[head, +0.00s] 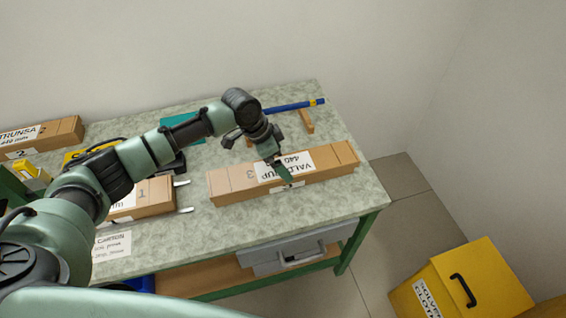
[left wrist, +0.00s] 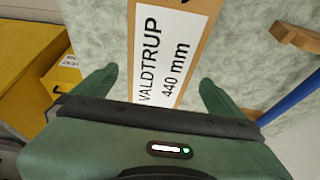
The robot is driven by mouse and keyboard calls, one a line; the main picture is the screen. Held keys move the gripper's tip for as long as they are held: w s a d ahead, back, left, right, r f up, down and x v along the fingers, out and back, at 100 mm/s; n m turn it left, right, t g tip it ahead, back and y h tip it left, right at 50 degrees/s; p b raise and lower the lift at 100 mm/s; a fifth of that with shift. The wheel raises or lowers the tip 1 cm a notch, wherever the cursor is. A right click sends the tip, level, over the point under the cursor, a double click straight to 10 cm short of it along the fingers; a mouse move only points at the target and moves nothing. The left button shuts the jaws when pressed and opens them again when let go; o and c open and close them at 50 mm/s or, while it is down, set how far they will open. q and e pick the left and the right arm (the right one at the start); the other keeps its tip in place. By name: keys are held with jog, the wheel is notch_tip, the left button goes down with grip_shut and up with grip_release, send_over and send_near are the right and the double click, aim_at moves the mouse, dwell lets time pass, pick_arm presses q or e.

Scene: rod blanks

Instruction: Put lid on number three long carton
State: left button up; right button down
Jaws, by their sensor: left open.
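The long carton marked 3 (head: 237,179) lies on the bench top, brown, with a white label reading VALDTRUP 440 mm. Its upper face looks covered by brown cardboard; I cannot tell a separate lid from the carton body. My left gripper (head: 284,173) is over the middle of this carton, by the label, and hides part of it. In the left wrist view the gripper (left wrist: 158,92) is open, with the labelled cardboard (left wrist: 185,50) between its fingers. I cannot tell whether the fingers touch it. My right gripper is not in view.
Carton 1 (head: 155,194) lies left of carton 3, partly behind my arm. Carton 2 (head: 62,134) is at the far left. A blue rod (head: 292,106) rests on wooden supports (head: 306,121) behind. A yellow bin (head: 450,280) stands on the floor at right. The bench's front right is clear.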

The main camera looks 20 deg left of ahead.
pick_arm(q)
jog(key=b+v, duration=0.1)
jog(key=v, duration=0.8)
jog(key=shift+a+r, duration=0.15)
jog(key=shift+r, duration=0.1)
jog(key=shift+s, duration=0.15)
